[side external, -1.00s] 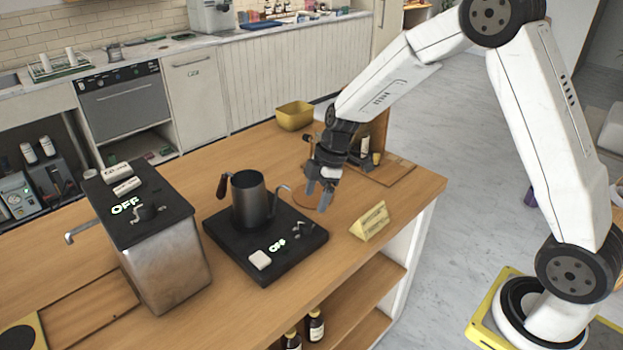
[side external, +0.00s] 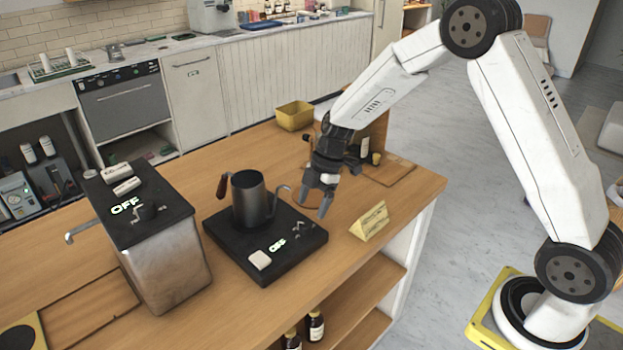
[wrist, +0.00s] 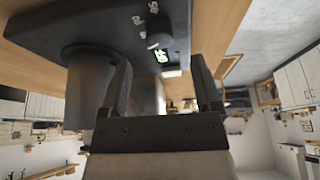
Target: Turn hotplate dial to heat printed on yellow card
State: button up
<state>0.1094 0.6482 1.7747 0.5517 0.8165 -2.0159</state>
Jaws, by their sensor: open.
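The black hotplate (side external: 225,243) sits on the wooden counter with a dark kettle (side external: 250,200) on it. Its lit display (side external: 277,245) reads OFF. The small dark dial shows in the wrist view (wrist: 159,30) beside printed numbers and the green display (wrist: 162,57). The yellow card (side external: 371,221) stands right of the hotplate; its print is too small to read. My gripper (side external: 314,203) is open and empty, above the hotplate's back right side, apart from the dial. In the wrist view its fingers (wrist: 162,82) point towards the hotplate, and one overlaps the kettle.
A yellow bin (side external: 294,115) and a wooden stand (side external: 375,135) are at the back of the counter. Bare counter lies between hotplate and card.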

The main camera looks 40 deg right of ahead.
aim_at(306, 223)
jog(key=shift+x, duration=2.55)
grip_shut()
